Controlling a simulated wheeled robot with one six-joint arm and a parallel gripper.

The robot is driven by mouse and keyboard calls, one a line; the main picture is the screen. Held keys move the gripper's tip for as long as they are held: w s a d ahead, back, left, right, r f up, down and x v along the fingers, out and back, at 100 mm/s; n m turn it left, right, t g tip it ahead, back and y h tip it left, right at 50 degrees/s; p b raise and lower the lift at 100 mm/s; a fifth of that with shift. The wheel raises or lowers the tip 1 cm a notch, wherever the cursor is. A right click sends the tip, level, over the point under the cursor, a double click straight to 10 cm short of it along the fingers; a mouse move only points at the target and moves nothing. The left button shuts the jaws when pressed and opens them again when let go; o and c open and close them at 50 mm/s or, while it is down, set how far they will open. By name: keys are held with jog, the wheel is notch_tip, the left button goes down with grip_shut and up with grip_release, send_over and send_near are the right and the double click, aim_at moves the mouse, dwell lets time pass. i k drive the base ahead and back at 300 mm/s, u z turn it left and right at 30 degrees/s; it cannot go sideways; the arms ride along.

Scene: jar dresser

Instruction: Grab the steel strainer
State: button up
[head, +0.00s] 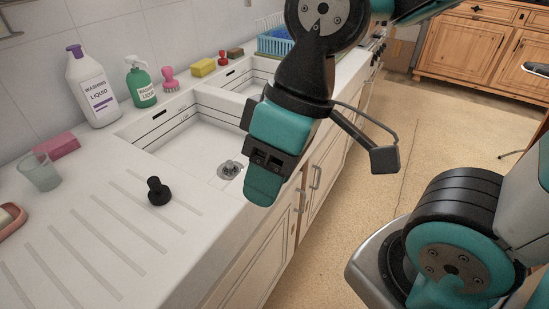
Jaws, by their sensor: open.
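The steel strainer (230,170) looks like a small round metal piece with a raised knob. It sits on the floor of the near white sink, toward its right side, apparently at the drain. My gripper (264,183) is open and points down, just right of the strainer in the picture, over the sink's front edge. I see no object in the gripper. Its jaws are seen from behind, so the gap between them is mostly hidden. It appears apart from the strainer, but I cannot tell its height.
A black stopper (158,191) stands on the ribbed drainboard. A clear cup (40,172), pink sponge (57,146), white bottle (93,88) and green bottle (140,84) line the back. A second sink (232,87) lies farther off. The near sink's left part is clear.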

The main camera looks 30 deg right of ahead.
aim_at(230, 170)
jog(key=z, duration=0.1)
jog(key=k, duration=0.5)
jog(key=z, duration=1.6)
jog(key=i, duration=0.95)
jog(key=u, duration=2.65)
jog(key=i, duration=0.5)
jog(key=z, duration=0.1)
